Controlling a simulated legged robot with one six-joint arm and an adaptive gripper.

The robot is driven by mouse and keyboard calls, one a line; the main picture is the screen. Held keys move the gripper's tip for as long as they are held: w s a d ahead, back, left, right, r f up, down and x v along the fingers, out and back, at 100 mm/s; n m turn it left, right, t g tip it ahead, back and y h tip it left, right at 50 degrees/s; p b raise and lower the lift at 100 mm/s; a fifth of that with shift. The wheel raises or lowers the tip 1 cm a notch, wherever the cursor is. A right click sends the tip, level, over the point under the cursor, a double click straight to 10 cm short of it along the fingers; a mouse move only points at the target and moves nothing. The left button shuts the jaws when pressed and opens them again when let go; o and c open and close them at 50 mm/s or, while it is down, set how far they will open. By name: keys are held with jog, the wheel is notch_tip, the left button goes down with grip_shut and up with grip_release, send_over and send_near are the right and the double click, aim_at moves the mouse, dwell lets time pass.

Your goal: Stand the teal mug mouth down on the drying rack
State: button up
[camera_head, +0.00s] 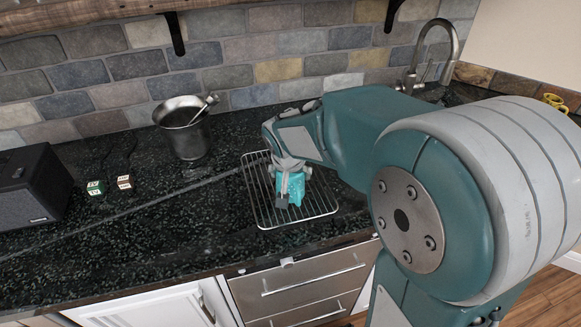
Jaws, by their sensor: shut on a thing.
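The teal mug (296,188) is at the wire drying rack (262,217), over its middle. My gripper (284,192) is shut on the mug from above and behind. The gripper and my arm hide part of the mug. I cannot tell which way its mouth faces, or whether it touches the rack's wires. The rack lies on the dark speckled counter, and my arm covers part of its right side.
A metal pot (184,128) with a utensil in it stands left of the rack. Two small dice-like blocks (96,187) and a black speaker (32,187) are farther left. A tap (432,50) rises behind my arm.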

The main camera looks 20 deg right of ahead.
jog(key=shift+f, duration=0.4)
dwell(0.3)
jog(key=o, duration=0.8)
jog(key=v, duration=1.9)
jog(key=shift+w+d+r, duration=0.2)
jog(key=shift+w, duration=0.2)
jog(key=s+f+n, duration=0.1)
jog(key=s+f, duration=0.1)
jog(key=s, duration=0.3)
jog(key=s+d+f+n+t+y, duration=0.1)
jog(key=s+f+n, duration=0.1)
jog(key=s, duration=0.3)
jog(key=s+d+f+n, duration=0.1)
jog(key=s+f, duration=0.2)
jog(key=s, duration=0.2)
jog(key=shift+s+d+f+y, duration=0.15)
jog(key=shift+d+y, duration=0.05)
jog(key=shift+y, duration=0.2)
